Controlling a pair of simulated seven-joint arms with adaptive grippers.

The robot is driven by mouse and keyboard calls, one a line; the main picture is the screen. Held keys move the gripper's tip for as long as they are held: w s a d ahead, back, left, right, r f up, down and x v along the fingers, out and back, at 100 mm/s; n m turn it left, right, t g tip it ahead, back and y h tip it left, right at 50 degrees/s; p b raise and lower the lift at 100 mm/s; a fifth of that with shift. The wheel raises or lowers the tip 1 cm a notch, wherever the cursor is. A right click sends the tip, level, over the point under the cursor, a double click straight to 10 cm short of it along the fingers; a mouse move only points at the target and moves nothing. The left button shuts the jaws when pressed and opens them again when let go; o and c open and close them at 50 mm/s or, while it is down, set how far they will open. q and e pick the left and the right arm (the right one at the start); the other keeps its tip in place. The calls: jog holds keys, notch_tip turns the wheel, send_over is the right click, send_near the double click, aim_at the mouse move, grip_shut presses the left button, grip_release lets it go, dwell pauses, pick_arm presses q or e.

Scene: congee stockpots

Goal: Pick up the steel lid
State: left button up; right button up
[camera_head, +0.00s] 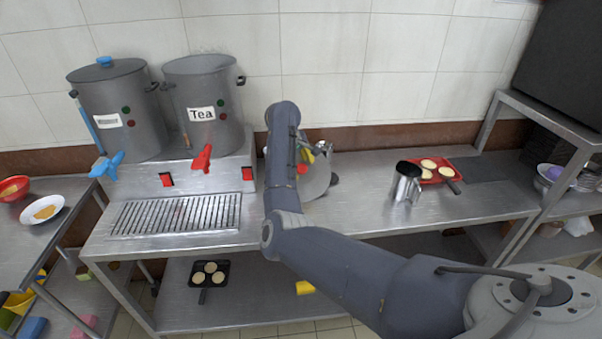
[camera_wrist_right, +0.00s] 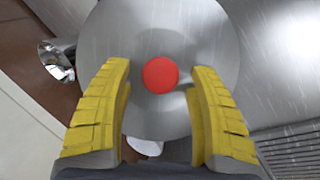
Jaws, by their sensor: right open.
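The steel lid (camera_head: 317,181) is a round grey disc on the steel counter, right of the stockpots; my right arm hides part of it in the head view. Its red knob (camera_head: 302,168) shows beside the arm. In the right wrist view the lid (camera_wrist_right: 160,25) fills the upper middle, with the red knob (camera_wrist_right: 160,75) at its centre. My right gripper (camera_wrist_right: 160,67) is open, its yellow fingers on either side of the knob with gaps to both. The same gripper (camera_head: 309,155) is mostly hidden behind my arm in the head view. My left gripper is not in view.
A lidded stockpot (camera_head: 120,115) and an open pot marked Tea (camera_head: 207,105) stand on a steel base with a slotted drip tray (camera_head: 175,215), left of the lid. A steel jug (camera_head: 405,183) and red tray (camera_head: 440,178) stand to the right. A rack (camera_head: 535,107) rises far right.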

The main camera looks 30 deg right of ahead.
grip_shut()
jog(key=shift+r, duration=0.15)
dwell(0.4)
